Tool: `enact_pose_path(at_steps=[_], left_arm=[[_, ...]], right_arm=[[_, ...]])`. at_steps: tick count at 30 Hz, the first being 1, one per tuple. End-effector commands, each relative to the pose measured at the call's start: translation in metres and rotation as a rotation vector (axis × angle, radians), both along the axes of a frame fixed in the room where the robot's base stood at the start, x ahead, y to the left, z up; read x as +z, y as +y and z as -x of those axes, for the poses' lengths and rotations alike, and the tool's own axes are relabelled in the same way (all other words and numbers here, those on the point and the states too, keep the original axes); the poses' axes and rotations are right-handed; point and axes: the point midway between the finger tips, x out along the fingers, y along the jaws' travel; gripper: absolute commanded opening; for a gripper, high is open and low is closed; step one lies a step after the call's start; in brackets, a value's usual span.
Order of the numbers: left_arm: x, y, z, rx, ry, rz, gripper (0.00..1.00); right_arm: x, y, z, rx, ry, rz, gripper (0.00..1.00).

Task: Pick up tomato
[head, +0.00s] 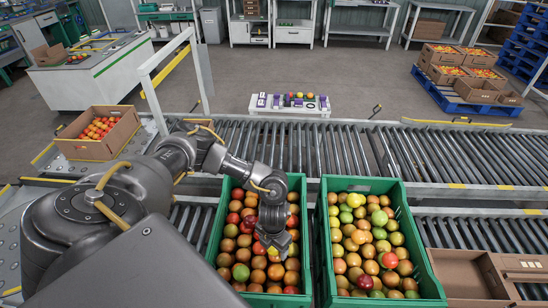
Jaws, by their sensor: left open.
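Two green crates full of loose tomatoes stand side by side in front of me. The left crate (218,222) holds mostly orange and red tomatoes, with a green tomato (241,272) near its front left. The right crate (322,240) holds orange, green and a few red tomatoes, such as a bright red tomato (389,260). My left gripper (273,250) is open and points down over the middle of the left crate. My wrist and gripper hide some tomatoes there. I cannot tell whether the fingers touch any tomato. My right gripper is not in view.
Roller conveyors (330,148) run across behind the crates. A cardboard box of tomatoes (80,146) sits at the left. An empty cardboard box (462,273) is right of the crates. A low white bench (290,110) with small items stands beyond, and a blue pallet (455,98) holds boxes.

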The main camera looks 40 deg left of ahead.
Motion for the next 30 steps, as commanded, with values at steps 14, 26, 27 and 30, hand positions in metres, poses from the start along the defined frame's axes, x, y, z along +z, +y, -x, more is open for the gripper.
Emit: enact_pose_path(at_steps=[14, 26, 27, 30], left_arm=[[0.001, 0.0, 0.0, 0.0, 0.0, 0.0, 0.35], [0.011, 0.0, -0.001, -0.001, -0.002, 0.001, 0.35], [0.015, 0.0, -0.001, -0.001, -0.003, 0.002, 0.35], [0.034, -0.004, -0.002, -0.006, -0.006, 0.004, 0.35]], right_arm=[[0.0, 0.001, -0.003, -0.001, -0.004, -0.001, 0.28], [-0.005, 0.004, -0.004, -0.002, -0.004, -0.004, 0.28], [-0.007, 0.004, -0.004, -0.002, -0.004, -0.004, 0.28], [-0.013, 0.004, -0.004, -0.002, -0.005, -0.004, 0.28]])
